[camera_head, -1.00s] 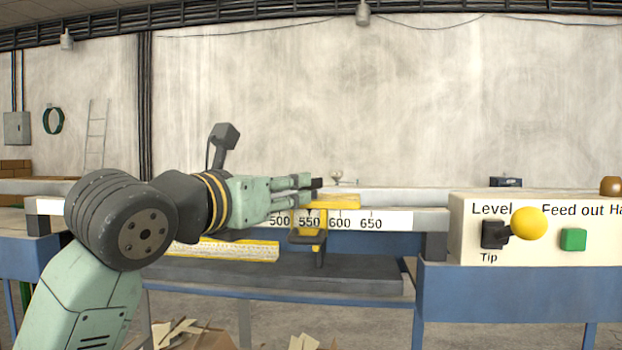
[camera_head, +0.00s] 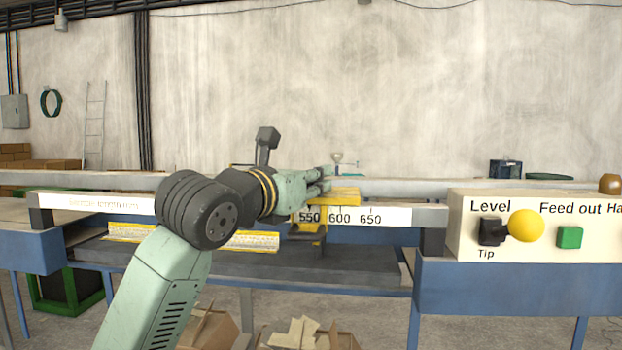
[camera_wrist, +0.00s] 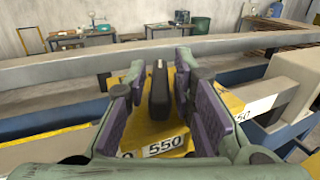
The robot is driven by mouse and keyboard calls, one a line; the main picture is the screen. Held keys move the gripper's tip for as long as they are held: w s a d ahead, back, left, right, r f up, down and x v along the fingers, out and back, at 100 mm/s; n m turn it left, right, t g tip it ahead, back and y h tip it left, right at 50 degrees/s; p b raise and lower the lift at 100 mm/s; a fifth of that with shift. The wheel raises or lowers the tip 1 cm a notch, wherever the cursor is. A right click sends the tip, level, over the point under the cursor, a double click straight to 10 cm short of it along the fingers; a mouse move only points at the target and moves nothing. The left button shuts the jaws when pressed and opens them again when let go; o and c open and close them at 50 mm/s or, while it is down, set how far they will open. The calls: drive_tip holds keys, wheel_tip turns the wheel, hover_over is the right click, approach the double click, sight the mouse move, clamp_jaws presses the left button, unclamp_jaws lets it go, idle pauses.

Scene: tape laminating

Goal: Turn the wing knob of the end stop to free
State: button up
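The yellow end stop (camera_head: 342,197) sits on the white scale rail, near the 550 and 600 marks. Its yellow plate also shows in the wrist view (camera_wrist: 140,130). The dark wing knob (camera_wrist: 160,88) stands upright on the plate in the wrist view, its narrow edge facing the camera. In the head view my gripper hides the knob. My gripper (camera_wrist: 160,80) is open, with one purple-padded finger on each side of the knob. Gaps show between pads and knob. In the head view my gripper (camera_head: 324,182) is just above the end stop.
The scale rail (camera_head: 390,216) runs left to right. A control box (camera_head: 545,205) with a yellow ball lever (camera_head: 526,226) and green button (camera_head: 569,237) stands right. A long grey beam (camera_wrist: 60,73) lies beyond the knob. Cardboard boxes with scraps are on the floor.

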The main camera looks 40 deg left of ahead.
clamp_jaws()
drive_tip(key=y+b, duration=0.1)
drive_tip(key=b, duration=0.1)
drive_tip(key=n+y+b, duration=0.1)
drive_tip(key=shift+d+f+g+b, duration=0.1)
drive_tip(key=shift+f+g+b, duration=0.2)
drive_tip(key=shift+f+b, duration=0.1)
drive_tip(key=n+y+b, duration=0.1)
drive_tip(key=y+b, duration=0.1)
drive_tip(key=shift+n+g+b, duration=0.4)
drive_tip(key=shift+r+n+g+y+b, duration=0.2)
drive_tip(key=shift+n+g+y+b, duration=0.25)
drive_tip(key=shift+y, duration=0.2)
drive_tip(key=shift+r+n+g+y+b, duration=0.15)
drive_tip(key=shift+n+g+y+b, duration=0.15)
drive_tip(key=shift+y+b, duration=0.3)
